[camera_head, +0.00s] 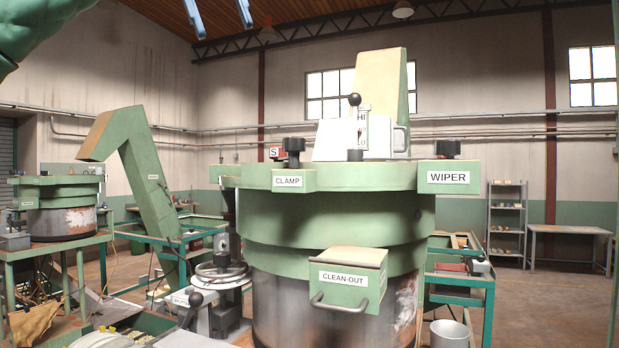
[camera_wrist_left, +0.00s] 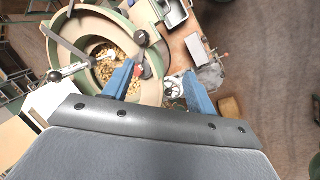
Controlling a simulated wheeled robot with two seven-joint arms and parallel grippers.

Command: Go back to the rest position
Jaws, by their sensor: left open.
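My left gripper (camera_head: 222,27) is high at the top left of the head view, with its two blue fingers pointing down and apart. The wrist view shows the same open fingers (camera_wrist_left: 160,72) with nothing held between them. Below them in that view is a round green hopper (camera_wrist_left: 152,94) with tan nuts (camera_wrist_left: 108,68) inside. The large green hopper (camera_head: 330,228) fills the middle of the head view, with CLAMP, WIPER and CLEAN-OUT labels. The fingers are apart from it. My right gripper is not in view.
A clean-out drawer (camera_head: 348,278) with a handle juts from the hopper's front. A handwheel (camera_head: 222,272) stands at its left. A second, smaller hopper (camera_head: 62,222) is at far left beside a green conveyor (camera_head: 145,180). Shelves (camera_head: 507,220) and a table (camera_head: 568,230) stand back right.

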